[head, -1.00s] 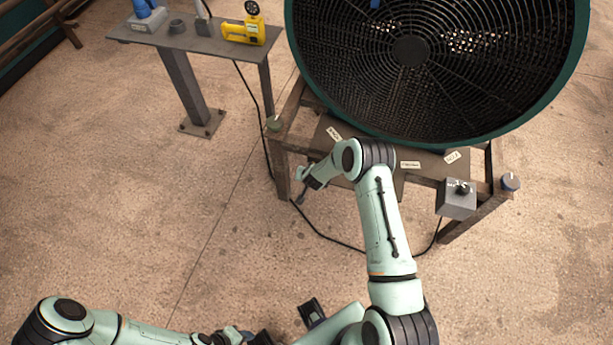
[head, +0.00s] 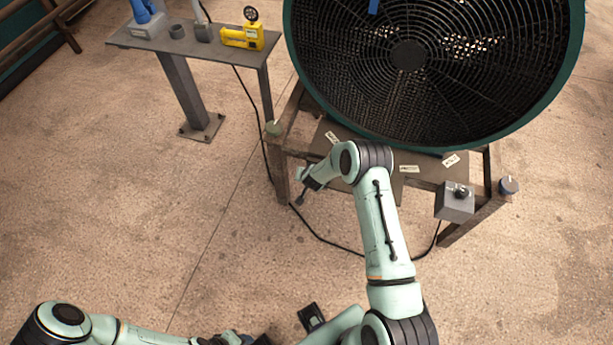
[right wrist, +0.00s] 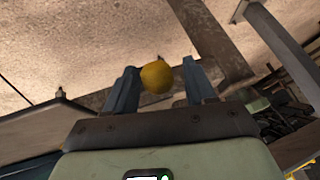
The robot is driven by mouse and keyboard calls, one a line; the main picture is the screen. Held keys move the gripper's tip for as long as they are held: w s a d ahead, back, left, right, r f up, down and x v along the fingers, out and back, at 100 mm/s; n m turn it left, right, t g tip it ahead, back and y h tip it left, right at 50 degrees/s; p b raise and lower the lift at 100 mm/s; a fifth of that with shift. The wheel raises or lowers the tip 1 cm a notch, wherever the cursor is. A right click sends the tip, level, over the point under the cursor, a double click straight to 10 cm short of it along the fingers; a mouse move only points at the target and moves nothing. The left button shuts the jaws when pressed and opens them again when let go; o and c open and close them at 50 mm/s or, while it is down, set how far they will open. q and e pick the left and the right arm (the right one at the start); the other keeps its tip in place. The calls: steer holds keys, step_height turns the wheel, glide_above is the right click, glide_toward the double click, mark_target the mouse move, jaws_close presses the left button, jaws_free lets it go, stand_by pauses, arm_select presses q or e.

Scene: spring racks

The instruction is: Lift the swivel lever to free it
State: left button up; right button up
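A round yellow knob (right wrist: 156,77) shows in the right wrist view between the two blue fingers of my right gripper (right wrist: 160,85). The fingers are apart, with a visible gap on each side of the knob. I cannot make out a lever behind the knob, and the knob does not show in the head view. In the head view my right gripper (head: 303,192) is low beside the left side of the fan stand (head: 281,178), partly covered by my arm. My left gripper (head: 240,340) is at the bottom edge, largely cut off, far from the stand.
A large round fan (head: 408,55) with a green rim stands on the frame. A grey switch box (head: 455,203) and a dark knob (head: 508,185) are at its right. A side table (head: 150,45) holds a yellow tool (head: 242,38). A cable lies on the open floor.

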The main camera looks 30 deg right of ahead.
steer(key=shift+s, duration=0.1)
steer(key=v, duration=1.3)
steer(key=shift+r, duration=0.15)
steer(key=s+a+f+n+g+y, duration=0.3)
steer(key=s+a+f, duration=0.65)
steer(key=s, duration=0.35)
steer(key=s+a+f+n+g+y, duration=0.1)
steer(key=s+a, duration=0.3)
steer(key=s, duration=0.4)
steer(key=s+a+f+n+g+y, duration=0.1)
steer(key=s+a+g, duration=0.2)
steer(key=s, duration=0.6)
steer(key=a, duration=0.2)
steer(key=shift+a+f+y, duration=0.25)
steer(key=shift+f+y, duration=0.15)
steer(key=shift+c, duration=1.2)
steer(key=shift+d, duration=0.1)
